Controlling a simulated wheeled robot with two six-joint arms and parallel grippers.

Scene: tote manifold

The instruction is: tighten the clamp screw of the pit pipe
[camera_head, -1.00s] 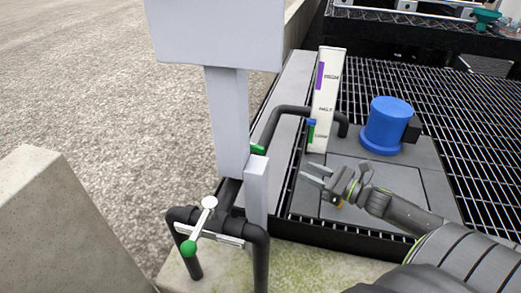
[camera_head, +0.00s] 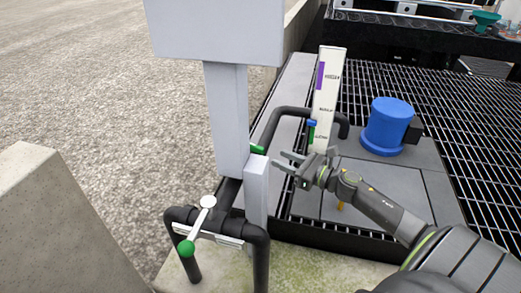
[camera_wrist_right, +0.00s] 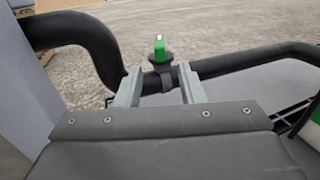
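The dark pit pipe (camera_head: 270,128) runs from behind the grey post towards the white level board. A green clamp screw (camera_head: 257,149) sits on it beside the post. In the right wrist view the green screw head (camera_wrist_right: 159,43) stands upright on a black collar around the pipe (camera_wrist_right: 240,61), beyond and between my fingertips. My right gripper (camera_head: 283,161) is open and empty, a little right of the screw, with its fingers pointing left. It also shows in the right wrist view (camera_wrist_right: 160,88). My left gripper is not in view.
A grey post (camera_head: 228,120) with a box on top stands close left of the screw. A lever with a green knob (camera_head: 187,248) is in front. The white level board (camera_head: 326,95) and blue cylinder (camera_head: 386,125) stand behind, near the black grating (camera_head: 470,130).

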